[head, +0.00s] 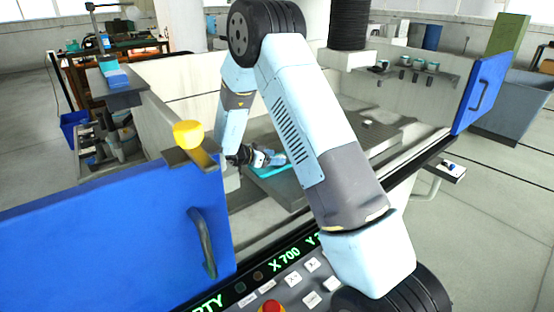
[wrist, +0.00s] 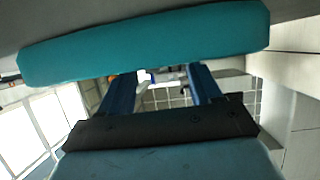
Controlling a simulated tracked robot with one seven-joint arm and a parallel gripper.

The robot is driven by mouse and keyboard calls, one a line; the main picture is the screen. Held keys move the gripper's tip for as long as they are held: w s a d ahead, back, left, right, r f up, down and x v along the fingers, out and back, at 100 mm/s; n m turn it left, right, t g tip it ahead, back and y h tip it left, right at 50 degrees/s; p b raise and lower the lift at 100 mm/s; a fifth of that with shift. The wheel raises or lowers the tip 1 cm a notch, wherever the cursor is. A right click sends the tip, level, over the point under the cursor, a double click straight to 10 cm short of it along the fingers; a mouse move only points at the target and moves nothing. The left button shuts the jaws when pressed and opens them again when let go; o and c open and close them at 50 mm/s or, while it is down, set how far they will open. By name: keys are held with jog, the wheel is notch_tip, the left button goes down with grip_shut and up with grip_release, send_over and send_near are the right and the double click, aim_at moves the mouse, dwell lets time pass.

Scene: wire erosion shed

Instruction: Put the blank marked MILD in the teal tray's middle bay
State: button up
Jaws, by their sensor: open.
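The teal tray (head: 268,172) lies inside the machine's walled tank in the head view, mostly covered by my gripper and arm. A broad teal side, apparently the tray's, crosses the top of the wrist view (wrist: 150,45). My gripper (head: 268,158) is close by the tray in the head view. In the wrist view its two blue fingers stand apart, with nothing seen held between them (wrist: 160,80). Their tips meet the teal edge in the picture; I cannot tell whether they touch it. The tray's bays are hidden. I cannot make out a blank marked MILD.
A blue door (head: 110,245) stands at the left front, a yellow object (head: 188,134) on a ledge above it. Another blue door (head: 485,90) is at the right. A control panel (head: 285,285) lies in front. Cups stand on a back shelf (head: 435,74). The tank's right bed is largely clear.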

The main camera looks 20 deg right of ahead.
jog(key=v, duration=0.3)
jog(key=shift+a+r, duration=0.3)
notch_tip(320, 180, up, 22)
jog(key=w+a+n+t+y, duration=0.2)
jog(key=n+t+y, duration=0.3)
jog(key=t+y, duration=0.4)
jog(key=s+r+n+g+y, duration=0.2)
jog(key=s+r+n+y, duration=0.3)
jog(key=s+r, duration=0.45)
jog(key=s+d+f+n+g, duration=0.1)
jog(key=s+d+g, duration=0.1)
jog(key=s, duration=0.8)
jog(key=s+d+f+n+g+h, duration=0.1)
jog(key=s+d+f+g, duration=0.1)
jog(key=s, duration=0.9)
jog(key=s+d+f+n+g, duration=0.1)
jog(key=s+d+f+n, duration=0.1)
jog(key=s, duration=0.9)
jog(key=shift+d+g, duration=0.4)
jog(key=shift+d, duration=0.35)
jog(key=shift+s, duration=0.15)
